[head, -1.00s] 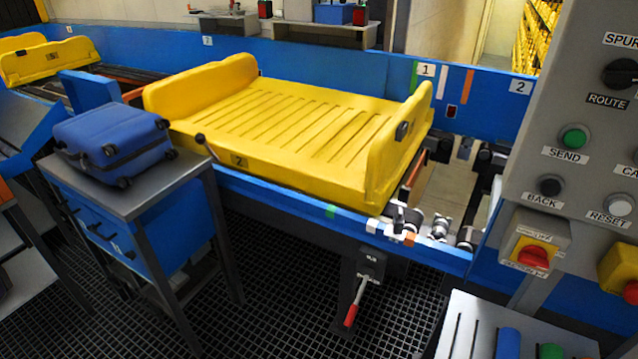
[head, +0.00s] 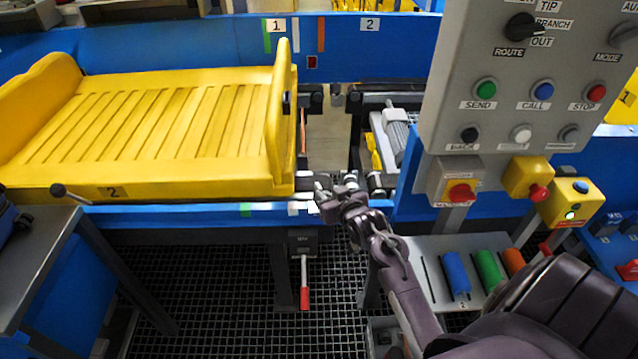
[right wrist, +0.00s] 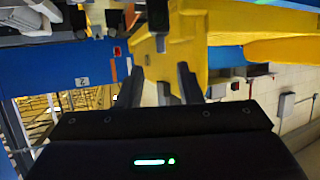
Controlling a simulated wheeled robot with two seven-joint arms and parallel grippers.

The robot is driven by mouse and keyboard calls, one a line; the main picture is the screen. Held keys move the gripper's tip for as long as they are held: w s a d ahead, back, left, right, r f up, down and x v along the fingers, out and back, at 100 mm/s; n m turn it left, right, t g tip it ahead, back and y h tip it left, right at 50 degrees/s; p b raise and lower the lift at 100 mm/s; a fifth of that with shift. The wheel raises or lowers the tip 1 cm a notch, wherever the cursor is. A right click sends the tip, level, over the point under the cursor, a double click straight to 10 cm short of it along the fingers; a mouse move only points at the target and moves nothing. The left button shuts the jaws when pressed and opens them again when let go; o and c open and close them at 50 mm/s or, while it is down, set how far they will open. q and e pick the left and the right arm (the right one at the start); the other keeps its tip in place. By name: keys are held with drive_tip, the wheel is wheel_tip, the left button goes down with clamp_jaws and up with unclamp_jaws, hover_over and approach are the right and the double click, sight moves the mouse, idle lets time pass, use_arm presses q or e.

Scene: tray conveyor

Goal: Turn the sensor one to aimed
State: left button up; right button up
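My right gripper (head: 334,192) is at the near blue rail, just right of the yellow tray (head: 190,182). In the right wrist view its two dark fingers (right wrist: 160,88) stand apart, with a small grey part and the yellow tray beyond them. Small grey fittings, likely the sensor, sit on the rail at this spot. The gripper largely covers them, so I cannot tell which is sensor one, how it is turned, or whether I touch it. My left gripper is not in view.
A control panel (head: 470,75) with buttons and red-knobbed boxes stands at the right. A red-handled lever (head: 305,297) hangs below the rail. A rack with coloured cylinders (head: 455,275) is at lower right. A grey table (head: 35,260) is at lower left.

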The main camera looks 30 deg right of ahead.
sight(319, 186)
drive_tip(key=x, duration=0.7)
drive_tip(key=shift+w+f, duration=0.15)
drive_tip(key=shift+w, duration=0.05)
drive_tip(key=shift+a, duration=0.1)
clamp_jaws()
